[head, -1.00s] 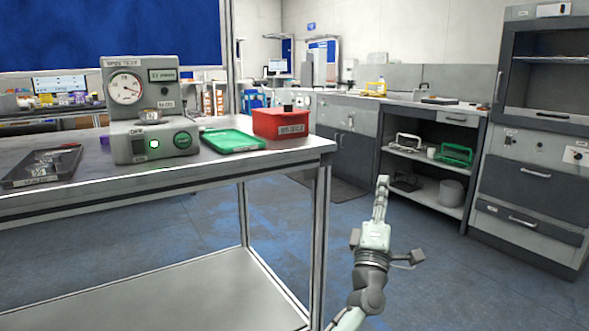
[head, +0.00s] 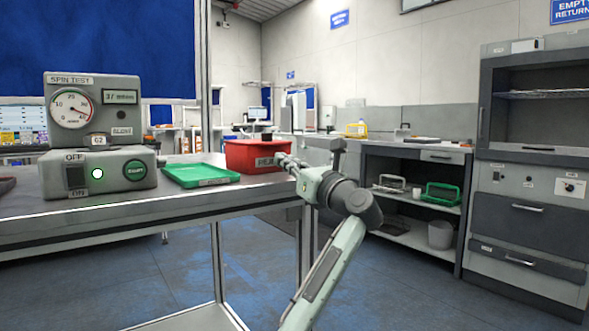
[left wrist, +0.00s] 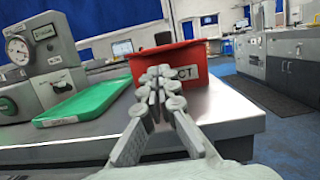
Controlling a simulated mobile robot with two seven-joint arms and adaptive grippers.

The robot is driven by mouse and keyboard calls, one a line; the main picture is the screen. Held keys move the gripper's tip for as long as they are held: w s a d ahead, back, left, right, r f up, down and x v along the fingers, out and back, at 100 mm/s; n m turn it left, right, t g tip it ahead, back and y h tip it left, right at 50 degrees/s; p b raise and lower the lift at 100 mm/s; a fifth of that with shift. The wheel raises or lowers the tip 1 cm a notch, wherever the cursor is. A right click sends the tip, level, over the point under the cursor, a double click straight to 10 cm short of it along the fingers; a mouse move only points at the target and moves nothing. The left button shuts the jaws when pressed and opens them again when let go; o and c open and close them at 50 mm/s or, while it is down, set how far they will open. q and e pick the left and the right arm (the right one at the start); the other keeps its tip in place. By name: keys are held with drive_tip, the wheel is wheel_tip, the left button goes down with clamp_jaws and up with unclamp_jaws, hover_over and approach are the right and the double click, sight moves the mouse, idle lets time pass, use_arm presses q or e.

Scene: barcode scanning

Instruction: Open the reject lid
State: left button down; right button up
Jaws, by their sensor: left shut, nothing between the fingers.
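The red reject bin (head: 243,155) stands on the workbench near its right end. Its lid shows almost edge-on, with a dark knob (left wrist: 163,38) on top in the left wrist view. The bin's front label is partly covered by my left gripper (head: 282,160). In the left wrist view the red bin (left wrist: 200,52) is straight ahead, and my left gripper (left wrist: 160,78) has its fingertips together, empty, in front of the bin's front face and below the rim. I cannot tell whether the fingertips touch the bin. My right gripper is not in view.
A green tray (head: 200,175) lies left of the bin, and a grey spin tester (head: 97,135) stands farther left on the workbench (head: 110,208). Shelves and a grey cabinet (head: 525,225) stand at the right. The floor between is open.

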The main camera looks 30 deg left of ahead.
sight(267, 150)
use_arm(q)
drive_tip(key=shift+x, duration=2)
drive_tip(key=shift+r, duration=0.1)
